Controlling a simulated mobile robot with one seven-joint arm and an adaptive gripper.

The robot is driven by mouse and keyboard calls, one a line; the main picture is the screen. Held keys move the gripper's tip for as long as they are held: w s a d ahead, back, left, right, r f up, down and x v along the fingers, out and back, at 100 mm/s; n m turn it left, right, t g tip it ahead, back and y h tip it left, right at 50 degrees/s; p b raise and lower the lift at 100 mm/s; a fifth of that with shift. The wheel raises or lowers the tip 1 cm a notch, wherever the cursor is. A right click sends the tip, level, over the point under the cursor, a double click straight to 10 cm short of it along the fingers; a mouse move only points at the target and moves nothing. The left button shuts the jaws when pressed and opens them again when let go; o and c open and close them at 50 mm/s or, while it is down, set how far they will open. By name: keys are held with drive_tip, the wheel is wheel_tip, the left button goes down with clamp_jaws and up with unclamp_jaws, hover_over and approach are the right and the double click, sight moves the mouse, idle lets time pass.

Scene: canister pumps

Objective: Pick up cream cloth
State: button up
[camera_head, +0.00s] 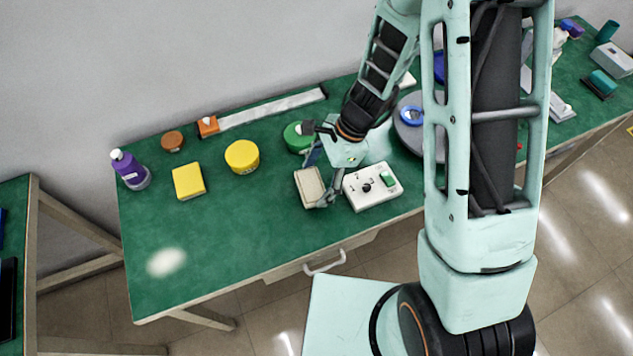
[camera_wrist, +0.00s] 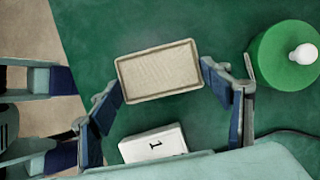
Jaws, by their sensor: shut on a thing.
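The cream cloth (camera_head: 310,188) is a flat, rounded rectangle near the front edge of the green table. It also shows in the wrist view (camera_wrist: 158,72), with its woven top face up. My gripper (camera_head: 318,180) is above the table, its fingers on opposite sides of the cloth. In the wrist view my gripper (camera_wrist: 161,76) has one blue-padded finger at the cloth's left end and one at its right end, shut on it. I cannot tell whether the cloth is clear of the tabletop.
A white control box (camera_head: 372,186) stands right beside the cloth. A green round container (camera_head: 298,136) is behind it. A yellow tub (camera_head: 242,156), yellow block (camera_head: 188,181) and purple bottle (camera_head: 130,170) stand to the left. The table's front left (camera_head: 215,235) is clear.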

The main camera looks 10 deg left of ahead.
drive_tip(key=w+d+r, duration=0.1)
drive_tip(key=d+r, duration=0.9)
drive_tip(key=d, duration=0.4)
drive_tip(key=shift+w+r+b, duration=0.25)
drive_tip(key=shift+r+b, duration=0.05)
drive_tip(key=shift+r, duration=0.1)
drive_tip(key=shift+o, duration=1.2)
drive_tip(key=c, duration=0.3)
drive_tip(key=shift+w+d, duration=0.1)
